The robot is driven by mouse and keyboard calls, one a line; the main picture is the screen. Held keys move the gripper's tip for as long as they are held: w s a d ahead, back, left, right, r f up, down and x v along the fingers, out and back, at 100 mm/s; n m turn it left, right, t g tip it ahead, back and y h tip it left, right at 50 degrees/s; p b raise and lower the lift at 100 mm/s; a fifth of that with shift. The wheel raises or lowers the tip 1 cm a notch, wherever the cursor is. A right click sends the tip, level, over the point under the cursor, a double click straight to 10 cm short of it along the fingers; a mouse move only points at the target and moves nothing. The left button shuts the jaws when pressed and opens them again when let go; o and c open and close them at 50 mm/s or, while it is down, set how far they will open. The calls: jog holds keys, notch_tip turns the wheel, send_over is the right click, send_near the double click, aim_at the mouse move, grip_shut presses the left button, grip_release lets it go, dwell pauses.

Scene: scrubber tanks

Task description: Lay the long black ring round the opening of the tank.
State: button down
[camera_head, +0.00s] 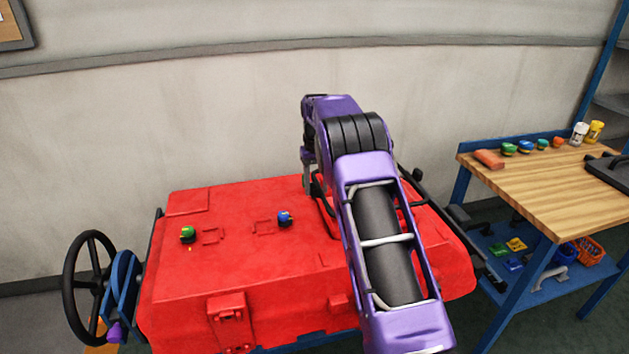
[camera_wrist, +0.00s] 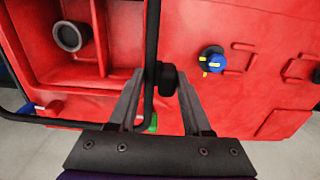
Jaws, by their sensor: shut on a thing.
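The red tank (camera_head: 255,265) fills the middle of the head view. Its opening shows in the wrist view as a recess with a raised rim (camera_wrist: 124,50) and a round port inside. The long black ring (camera_wrist: 152,35) runs down beside the opening's right rim, then bends left below it. Its far part is out of frame. My gripper (camera_wrist: 162,78) is shut on a black block on the ring. In the head view my gripper (camera_head: 312,188) is over the tank's back, beside the opening, mostly hidden by my purple arm. I cannot tell if the ring touches the tank.
A blue-yellow knob (camera_wrist: 211,59) stands right of my gripper; a green-yellow knob (camera_head: 187,234) stands farther left on the tank. A black handwheel (camera_head: 90,287) is at the tank's left. A wooden-topped workbench (camera_head: 553,197) stands at right. A wall is behind.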

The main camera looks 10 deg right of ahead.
jog(key=shift+s+f, duration=0.1)
jog(key=shift+f, duration=0.4)
jog(key=shift+f+b, duration=1.2)
jog(key=shift+f, duration=0.75)
jog(key=shift+f, duration=0.65)
